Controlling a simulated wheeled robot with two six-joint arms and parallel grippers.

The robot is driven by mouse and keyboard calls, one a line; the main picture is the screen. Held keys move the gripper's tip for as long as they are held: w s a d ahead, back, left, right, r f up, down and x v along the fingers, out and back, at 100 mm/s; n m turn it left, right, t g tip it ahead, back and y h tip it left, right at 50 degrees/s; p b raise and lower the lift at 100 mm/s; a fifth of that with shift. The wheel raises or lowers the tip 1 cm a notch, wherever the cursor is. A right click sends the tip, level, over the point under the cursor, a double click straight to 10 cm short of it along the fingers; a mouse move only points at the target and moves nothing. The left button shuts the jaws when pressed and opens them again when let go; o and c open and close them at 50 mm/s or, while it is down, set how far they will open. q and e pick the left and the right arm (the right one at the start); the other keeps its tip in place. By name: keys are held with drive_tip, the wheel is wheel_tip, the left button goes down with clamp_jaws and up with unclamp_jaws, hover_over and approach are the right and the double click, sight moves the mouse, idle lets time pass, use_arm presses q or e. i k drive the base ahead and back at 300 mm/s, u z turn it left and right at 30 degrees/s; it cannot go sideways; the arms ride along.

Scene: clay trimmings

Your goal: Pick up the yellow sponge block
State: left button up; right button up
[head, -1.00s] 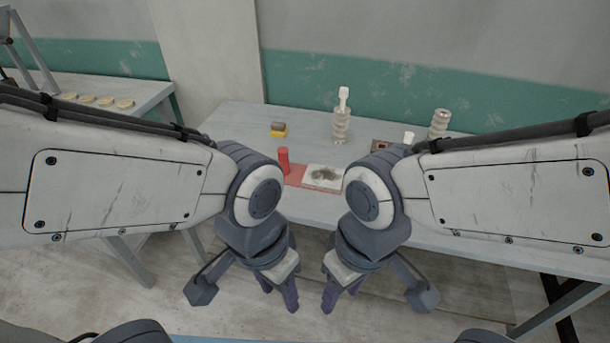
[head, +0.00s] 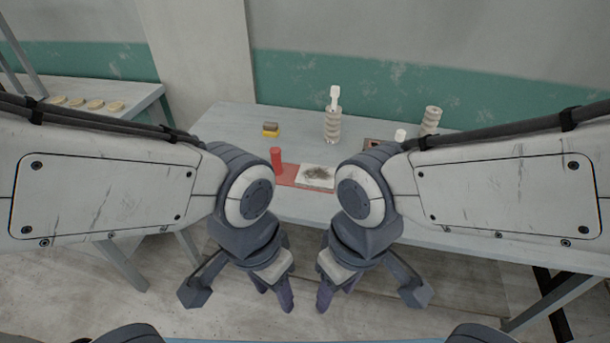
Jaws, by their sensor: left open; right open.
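The yellow sponge block (head: 270,133) sits on the grey-blue table at its back left, with a dark grey-brown layer on top. It is small in the head view and stands apart from other things. My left gripper (head: 274,296) hangs low in front of the table's near edge, pointing down, open and empty. My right gripper (head: 334,296) hangs beside it, also open and empty. Both are well below and nearer than the sponge block.
On the table (head: 222,122) are a red cylinder (head: 277,160), a red mat (head: 288,177) with a white slab (head: 314,175) bearing dark crumbs, a ribbed tan post (head: 332,127) with a white tool, and another ribbed post (head: 430,121). A side table (head: 130,95) holds several pale discs.

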sight(269, 128)
drive_tip(key=k, duration=0.6)
drive_tip(key=u, duration=0.7)
drive_tip(key=i, duration=1.4)
drive_tip(key=z, duration=0.65)
drive_tip(key=i, duration=0.6)
drive_tip(key=z, duration=0.5)
drive_tip(key=k, duration=0.95)
drive_tip(key=z, duration=0.3)
drive_tip(key=i, duration=0.9)
drive_tip(key=u, duration=0.05)
